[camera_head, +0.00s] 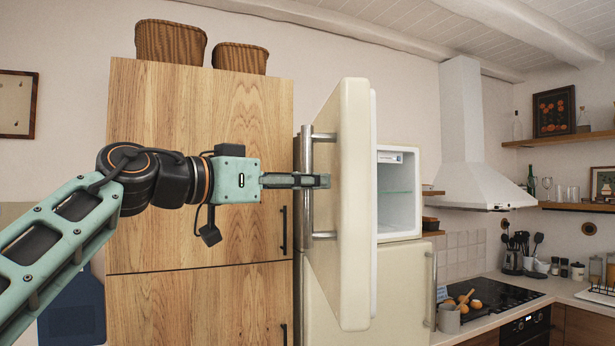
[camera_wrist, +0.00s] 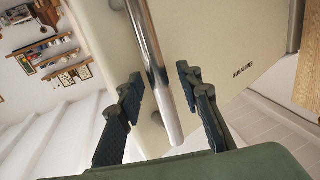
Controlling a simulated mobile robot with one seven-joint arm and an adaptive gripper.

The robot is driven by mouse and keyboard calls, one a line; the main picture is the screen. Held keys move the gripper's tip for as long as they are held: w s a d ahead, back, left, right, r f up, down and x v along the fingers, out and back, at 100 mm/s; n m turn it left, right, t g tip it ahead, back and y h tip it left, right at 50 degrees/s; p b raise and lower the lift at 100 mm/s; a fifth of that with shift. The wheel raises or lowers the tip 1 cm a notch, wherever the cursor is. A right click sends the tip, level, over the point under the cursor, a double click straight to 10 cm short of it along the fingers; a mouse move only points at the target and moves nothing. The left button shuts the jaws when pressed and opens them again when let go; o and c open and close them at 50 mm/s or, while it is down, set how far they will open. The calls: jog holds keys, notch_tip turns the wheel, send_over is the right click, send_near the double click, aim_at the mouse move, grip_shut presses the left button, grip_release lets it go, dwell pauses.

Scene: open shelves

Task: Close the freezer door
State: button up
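The cream freezer door (camera_head: 349,200) stands wide open on the upper part of the fridge, and its outer face fills much of the wrist view (camera_wrist: 215,50). A vertical metal handle (camera_head: 307,180) runs along the door. In the wrist view the handle (camera_wrist: 150,55) passes between the two dark fingers of my gripper (camera_wrist: 160,95). The fingers are apart, with gaps to the handle. In the head view my gripper (camera_head: 318,181) is at the handle's height.
A tall wooden cabinet (camera_head: 185,110) with dark handles stands left of the door, behind my arm. The lower fridge door (camera_head: 405,290) is shut. A stove (camera_head: 490,298) and counter lie to the right, under a white hood (camera_head: 464,150).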

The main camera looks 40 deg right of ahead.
jog(key=shift+d, duration=0.35)
grip_shut()
